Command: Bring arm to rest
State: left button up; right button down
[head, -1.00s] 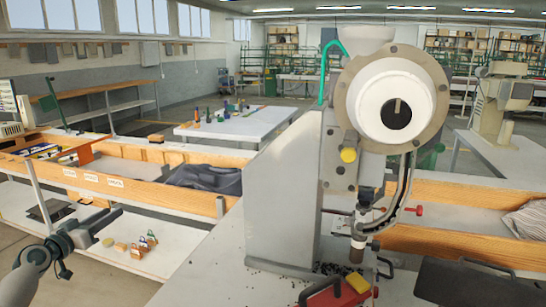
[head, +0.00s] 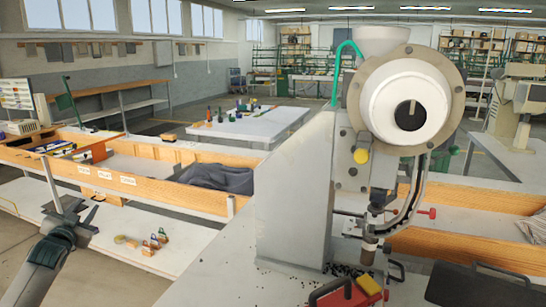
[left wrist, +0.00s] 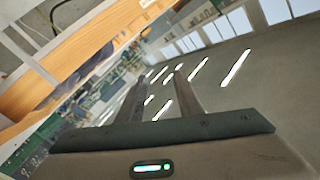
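My left gripper (head: 84,208) is at the lower left of the head view, with its arm coming up from the bottom edge. It points upward, in front of the white lower shelf, and touches nothing that I can see. In the left wrist view its two fingers (left wrist: 160,88) stand apart with nothing between them, against the ceiling and its lights. My right gripper and arm are not in view. The eyelet press (head: 295,200) stands on the white table to the right of my left gripper, well apart from it.
Several small padlock-like items (head: 155,241) lie on the lower shelf just right of my left gripper. A wooden-sided bench (head: 130,185) with a dark cloth (head: 215,178) runs behind. A red block (head: 345,295) with a black handle lies at the press's foot.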

pick_arm(q)
jog(key=s+d+f+g+h, duration=0.15)
jog(key=s+d+f, duration=0.4)
jog(key=f, duration=0.85)
jog(key=s+d+f+g+h, duration=0.15)
jog(key=s+d+f, duration=0.45)
jog(key=f, duration=0.9)
jog(key=s+d+f+g, duration=0.3)
jog(key=s+d+f, duration=0.3)
jog(key=f, duration=0.8)
jog(key=s+d+f+g+h, duration=0.1)
jog(key=s+d+f+g, duration=0.1)
jog(key=s+d+f, duration=0.6)
jog(key=s+d+f+g+h, duration=0.1)
jog(key=s+d+f, duration=0.7)
jog(key=s, duration=0.8)
jog(key=s+d+f+n+g, duration=0.1)
jog(key=s+d+f+g, duration=0.1)
jog(key=s+d+f, duration=0.6)
jog(key=s+d, duration=0.1)
jog(key=s, duration=0.4)
jog(key=shift+f+g+h, duration=0.3)
jog(key=shift+g+h, duration=0.1)
